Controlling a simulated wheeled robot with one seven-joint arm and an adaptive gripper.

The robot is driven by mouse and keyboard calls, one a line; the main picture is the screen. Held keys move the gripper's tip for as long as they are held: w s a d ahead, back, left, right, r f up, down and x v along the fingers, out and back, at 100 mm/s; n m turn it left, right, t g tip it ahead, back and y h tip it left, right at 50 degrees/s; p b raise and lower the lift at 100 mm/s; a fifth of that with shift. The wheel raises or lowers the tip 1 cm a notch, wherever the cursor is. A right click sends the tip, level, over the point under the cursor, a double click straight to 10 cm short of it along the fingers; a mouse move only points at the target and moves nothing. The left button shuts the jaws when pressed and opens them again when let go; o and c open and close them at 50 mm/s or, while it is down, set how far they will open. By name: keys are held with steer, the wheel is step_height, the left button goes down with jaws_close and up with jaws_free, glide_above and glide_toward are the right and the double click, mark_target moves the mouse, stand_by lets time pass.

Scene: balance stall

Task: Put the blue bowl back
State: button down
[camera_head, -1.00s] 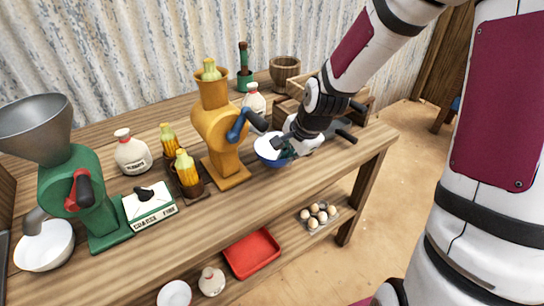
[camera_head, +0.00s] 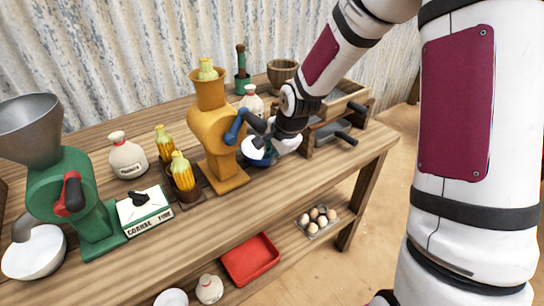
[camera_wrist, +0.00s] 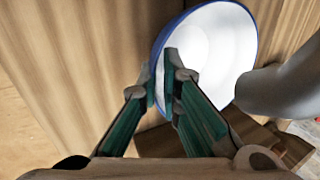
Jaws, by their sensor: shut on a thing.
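The blue bowl, white inside with a blue rim, is just right of the yellow mill (camera_head: 212,130), below its blue-handled crank. In the head view the bowl (camera_head: 253,155) is partly hidden by my gripper (camera_head: 269,147). In the wrist view the bowl (camera_wrist: 213,48) shows its white inside, and my gripper (camera_wrist: 165,82) is shut on its near rim with one finger inside and one outside. I cannot tell whether the bowl touches the table.
A green mill (camera_head: 73,195) with a white bowl (camera_head: 35,254) stands at the left. Corn in holders (camera_head: 182,174) is left of the yellow mill. A wooden drawer box (camera_head: 345,105) is behind my gripper. A red tray (camera_head: 250,260) and eggs (camera_head: 318,219) lie on the lower shelf.

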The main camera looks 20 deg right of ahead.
steer(key=c, duration=1.8)
jaws_free()
steer(key=shift+f, duration=0.1)
steer(key=shift+d+r, duration=0.1)
steer(key=shift+r, duration=0.25)
steer(key=s+d+r+p, duration=0.2)
steer(key=s, duration=0.5)
steer(key=s+d+r+p, duration=0.2)
steer(key=s+p, duration=0.1)
steer(key=s, duration=0.3)
steer(key=s+a+r+n, duration=0.1)
steer(key=s+r+n, duration=0.4)
steer(key=s+r, duration=0.1)
steer(key=s+a+r+n+h, duration=0.1)
steer(key=s+r+n, duration=0.4)
steer(key=s+r, duration=0.2)
steer(key=s+a+r+n+g, duration=0.1)
steer(key=s+r+n, duration=0.4)
steer(key=s+r, duration=0.2)
steer(key=shift+s+a, duration=0.2)
steer(key=shift+s, duration=1.15)
